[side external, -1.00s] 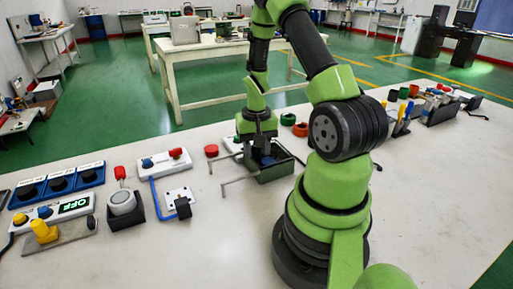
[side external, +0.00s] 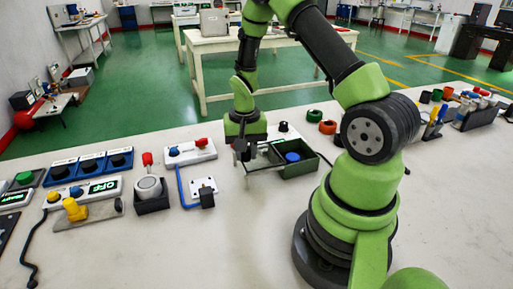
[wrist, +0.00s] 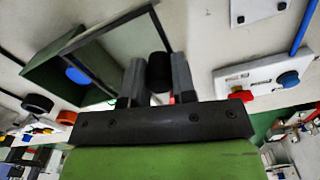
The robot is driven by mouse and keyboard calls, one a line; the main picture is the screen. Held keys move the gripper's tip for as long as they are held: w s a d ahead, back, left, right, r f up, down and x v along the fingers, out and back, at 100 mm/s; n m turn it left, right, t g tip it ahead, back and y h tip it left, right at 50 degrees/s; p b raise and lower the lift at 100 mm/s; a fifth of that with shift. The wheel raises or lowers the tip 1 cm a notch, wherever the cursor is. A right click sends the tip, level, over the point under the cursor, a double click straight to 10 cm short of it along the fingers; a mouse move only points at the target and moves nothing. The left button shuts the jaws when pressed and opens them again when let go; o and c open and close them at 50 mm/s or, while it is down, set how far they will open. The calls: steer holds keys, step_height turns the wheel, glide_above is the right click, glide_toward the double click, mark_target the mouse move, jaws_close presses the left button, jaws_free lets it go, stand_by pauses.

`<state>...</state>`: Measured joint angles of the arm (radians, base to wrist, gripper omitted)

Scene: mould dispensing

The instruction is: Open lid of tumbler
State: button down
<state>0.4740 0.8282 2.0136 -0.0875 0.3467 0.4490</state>
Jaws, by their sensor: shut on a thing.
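My gripper (side external: 243,152) is left of a dark green open box (side external: 300,171), above the white table. In the wrist view, my gripper's fingers (wrist: 158,80) are closed on a black cylindrical piece (wrist: 160,66). I cannot tell whether this piece is the tumbler's lid. A round blue thing (side external: 292,157) is inside the box and also shows in the wrist view (wrist: 77,75). No tumbler is clearly recognisable.
Left of my gripper are a panel with red and blue knobs (side external: 190,151) and a white round part in a black holder (side external: 149,187). Green (side external: 314,116) and orange (side external: 327,127) rings lie behind the box. The front of the table is clear.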

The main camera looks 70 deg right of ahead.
steer(key=c, duration=0.9)
jaws_free()
steer(key=shift+c, duration=0.2)
step_height(320, 180, up, 10)
steer(key=s+a+r+n+t, duration=0.2)
steer(key=a+r+n+t, duration=0.1)
steer(key=a+r, duration=0.6)
steer(key=s+a+r+n+t+y, duration=0.2)
steer(key=s+a+r+n+t, duration=0.2)
steer(key=s, duration=0.5)
steer(key=a+r, duration=0.2)
steer(key=a, duration=0.1)
steer(key=shift+s+r+n, duration=0.2)
steer(key=shift+r+n, duration=0.1)
steer(key=shift+r, duration=0.05)
